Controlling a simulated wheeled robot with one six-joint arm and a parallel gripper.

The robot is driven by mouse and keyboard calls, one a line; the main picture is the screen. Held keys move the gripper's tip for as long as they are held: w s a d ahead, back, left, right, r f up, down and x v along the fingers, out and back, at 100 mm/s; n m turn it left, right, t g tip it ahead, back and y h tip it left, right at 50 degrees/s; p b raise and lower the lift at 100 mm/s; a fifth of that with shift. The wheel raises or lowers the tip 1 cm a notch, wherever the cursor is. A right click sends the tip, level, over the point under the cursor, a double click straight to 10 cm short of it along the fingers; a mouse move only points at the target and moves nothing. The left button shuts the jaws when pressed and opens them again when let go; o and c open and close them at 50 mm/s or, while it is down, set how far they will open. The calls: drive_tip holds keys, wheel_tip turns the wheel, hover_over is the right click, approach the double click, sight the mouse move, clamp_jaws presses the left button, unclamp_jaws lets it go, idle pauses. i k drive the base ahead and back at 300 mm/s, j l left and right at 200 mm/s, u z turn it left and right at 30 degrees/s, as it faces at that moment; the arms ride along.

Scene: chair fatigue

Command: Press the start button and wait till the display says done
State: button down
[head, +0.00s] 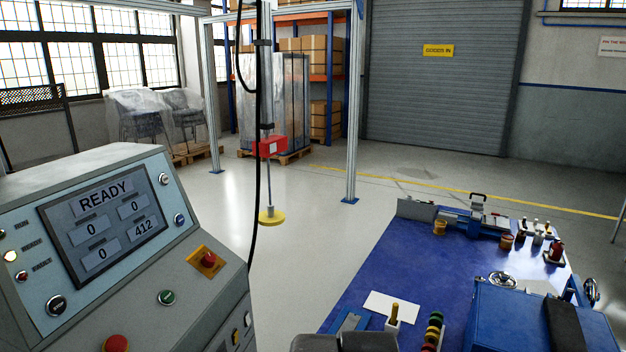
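The control console (195,280) stands at the left with a sloped front. Its display (103,222) reads READY, with three fields at 0 and one at 412. A green button (166,297), whose small label looks like START, is on the lower panel, with nothing touching it. A lamp (10,256) at the left edge glows pale yellow. A dark grey part of my arm (343,343) shows at the bottom edge. I cannot make out the fingertips or whether they are open or shut.
A red mushroom button (208,259) on a yellow plate and another red button (115,343) are near the green one. A blue bench (390,265) with tools is at right. Open floor lies beyond.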

sight(167, 296)
drive_tip(key=l, duration=0.2)
drive_tip(key=k+j+z, duration=0.15)
drive_tip(key=k, duration=0.5)
drive_tip(key=k+j+u, duration=0.2)
drive_tip(key=k, duration=0.2)
drive_tip(key=l, duration=0.25)
